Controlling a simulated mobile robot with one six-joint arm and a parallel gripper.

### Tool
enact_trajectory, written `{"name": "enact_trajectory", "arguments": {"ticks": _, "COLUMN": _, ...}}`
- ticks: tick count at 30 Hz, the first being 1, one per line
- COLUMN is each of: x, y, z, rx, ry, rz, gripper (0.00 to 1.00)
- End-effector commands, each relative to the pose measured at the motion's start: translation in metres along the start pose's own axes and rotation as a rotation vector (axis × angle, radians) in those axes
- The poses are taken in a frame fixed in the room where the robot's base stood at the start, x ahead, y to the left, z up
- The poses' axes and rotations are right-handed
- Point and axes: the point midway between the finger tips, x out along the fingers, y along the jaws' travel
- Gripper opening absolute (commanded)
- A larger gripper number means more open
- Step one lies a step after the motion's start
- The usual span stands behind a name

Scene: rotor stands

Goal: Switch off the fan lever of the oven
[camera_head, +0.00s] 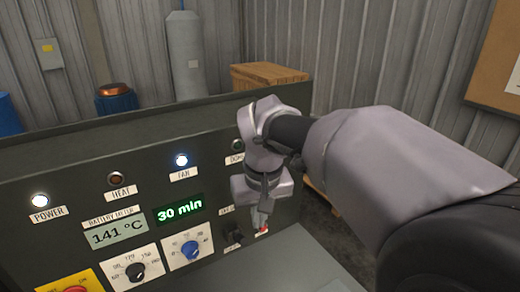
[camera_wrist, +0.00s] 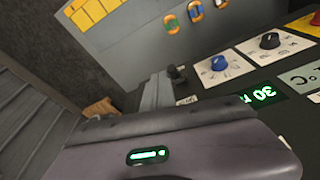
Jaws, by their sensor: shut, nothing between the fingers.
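The oven's dark control panel (camera_head: 130,170) fills the lower left of the head view. The fan lamp (camera_head: 181,160) is lit white-blue. A black lever (camera_head: 233,238) stands near the panel's right end, its label partly covered and unreadable.
The power lamp (camera_head: 40,201) is lit; the heat lamp (camera_head: 115,178) is dark. A blue knob (camera_head: 190,249), a black knob (camera_head: 135,271) and a red button (camera_head: 76,290) lie left of my gripper. A wooden crate (camera_head: 268,76) and grey cylinder (camera_head: 185,55) stand behind the panel.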

Motion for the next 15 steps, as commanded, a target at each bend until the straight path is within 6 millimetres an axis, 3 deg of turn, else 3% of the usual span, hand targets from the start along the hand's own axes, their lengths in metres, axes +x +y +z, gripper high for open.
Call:
{"name": "enact_trajectory", "arguments": {"ticks": 1, "x": -0.023, "y": -0.017, "z": -0.026, "rx": -0.064, "ry": -0.029, "rz": 0.01, "gripper": 0.0}}
{"name": "enact_trajectory", "arguments": {"ticks": 3, "x": -0.023, "y": -0.036, "z": -0.049, "rx": -0.143, "ry": -0.057, "rz": 0.026, "gripper": 0.0}}
{"name": "enact_trajectory", "arguments": {"ticks": 6, "x": -0.018, "y": -0.058, "z": -0.069, "rx": -0.224, "ry": -0.084, "rz": 0.045, "gripper": 0.0}}
{"name": "enact_trajectory", "arguments": {"ticks": 10, "x": -0.01, "y": -0.072, "z": -0.079, "rx": -0.272, "ry": -0.1, "rz": 0.056, "gripper": 0.0}}
{"name": "enact_trajectory", "arguments": {"ticks": 15, "x": -0.005, "y": -0.074, "z": -0.08, "rx": -0.28, "ry": -0.102, "rz": 0.058, "gripper": 0.0}}
